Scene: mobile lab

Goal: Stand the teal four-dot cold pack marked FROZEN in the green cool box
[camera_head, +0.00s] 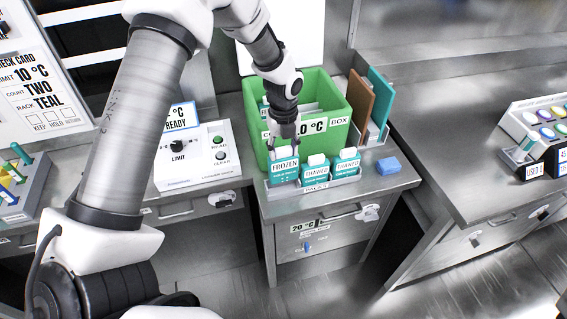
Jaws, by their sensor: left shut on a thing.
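The teal cold pack marked FROZEN (285,171) is upright at the left end of the packs rack (316,187). My left gripper (284,147) points down at its white cap and is shut on it. The pack's dots are too small to count. Two teal packs marked THAWED (316,171) stand to its right in the rack. The green cool box (338,103) is open just behind the rack, with a label reading 0 °C on its front. Some packs or dividers show inside it, partly hidden by my arm. My right gripper is not in view.
A brown board and a teal board (379,97) stand upright right of the box. A white limit device (195,155) with buttons stands left. A gap separates the right counter (460,150).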

